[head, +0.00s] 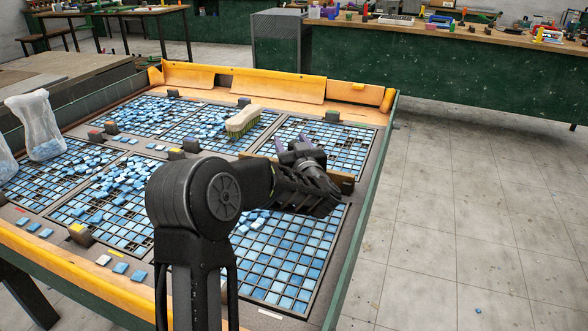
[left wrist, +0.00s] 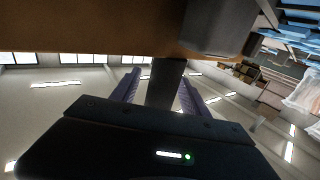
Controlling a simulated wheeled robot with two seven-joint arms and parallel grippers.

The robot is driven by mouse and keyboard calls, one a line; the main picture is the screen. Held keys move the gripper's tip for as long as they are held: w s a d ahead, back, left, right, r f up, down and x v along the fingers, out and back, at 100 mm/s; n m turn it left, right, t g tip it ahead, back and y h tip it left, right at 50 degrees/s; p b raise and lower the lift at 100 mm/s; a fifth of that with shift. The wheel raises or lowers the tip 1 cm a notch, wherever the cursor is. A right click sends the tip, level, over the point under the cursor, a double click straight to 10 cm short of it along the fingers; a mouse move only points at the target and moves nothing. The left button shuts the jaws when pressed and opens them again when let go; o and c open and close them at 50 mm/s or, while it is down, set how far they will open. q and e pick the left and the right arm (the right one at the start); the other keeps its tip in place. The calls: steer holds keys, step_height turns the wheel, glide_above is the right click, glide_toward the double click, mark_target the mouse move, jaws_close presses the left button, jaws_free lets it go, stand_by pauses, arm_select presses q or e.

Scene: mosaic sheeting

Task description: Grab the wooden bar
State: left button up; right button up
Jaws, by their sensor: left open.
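The wooden bar (head: 345,184) is a brown strip lying across the tile table between the far right and near right grids. Its middle is hidden behind my left gripper (head: 292,142). In the left wrist view a broad brown wooden face, which looks like the wooden bar (left wrist: 110,28), fills the top, close to the camera. The left gripper also shows there (left wrist: 158,76), its two purple fingers apart. A dark upright piece stands between them in the picture; I cannot tell whether it touches them. My right gripper is not in view.
A brush (head: 243,121) with a pale back lies on the far grids. Blue tiles fill the near right grid (head: 300,262) and lie loose on the left ones. Clear bags (head: 42,125) stand at the left. The table has a raised orange far edge (head: 265,84). Open floor lies right.

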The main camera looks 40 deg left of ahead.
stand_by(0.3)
arm_select(q)
jaws_close()
stand_by(0.5)
stand_by(0.8)
